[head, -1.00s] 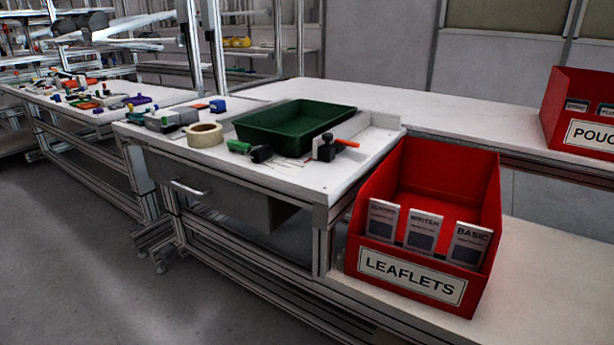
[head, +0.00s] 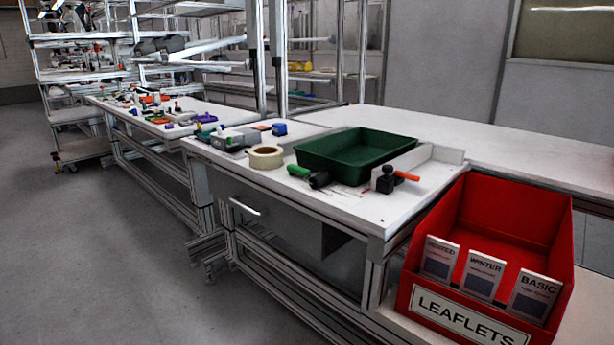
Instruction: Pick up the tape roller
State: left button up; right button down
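A tool with a green handle and a black head (head: 309,175), which looks like the tape roller, lies on the white workbench (head: 350,212). It lies in front of the green tray (head: 330,163), near the bench's front edge. A cream roll of tape (head: 265,157) lies flat just left of it, apart from it. A black tool with an orange handle (head: 388,179) stands to its right. Neither of my grippers is in view.
A red LEAFLETS bin (head: 493,240) with several booklets stands at the lower right. A grey device (head: 234,139) and a blue item (head: 279,129) are at the bench's left end. A drawer handle (head: 244,206) sticks out below. The floor at left is clear.

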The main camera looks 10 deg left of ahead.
aim_at(316, 182)
jog(key=j+z, duration=0.15)
jog(key=z, duration=0.3)
jog(key=j+z, duration=0.15)
jog(key=z, duration=0.25)
jog(key=j+z, duration=0.15)
jog(key=z, duration=0.3)
jog(key=j+z, duration=0.2)
jog(key=z, duration=0.2)
jog(key=k+j+z, duration=0.2)
jog(key=j+z, duration=0.2)
jog(key=k+j+z, duration=0.35)
jog(key=j, duration=0.15)
jog(key=k+j+z, duration=0.3)
jog(key=k+j, duration=0.45)
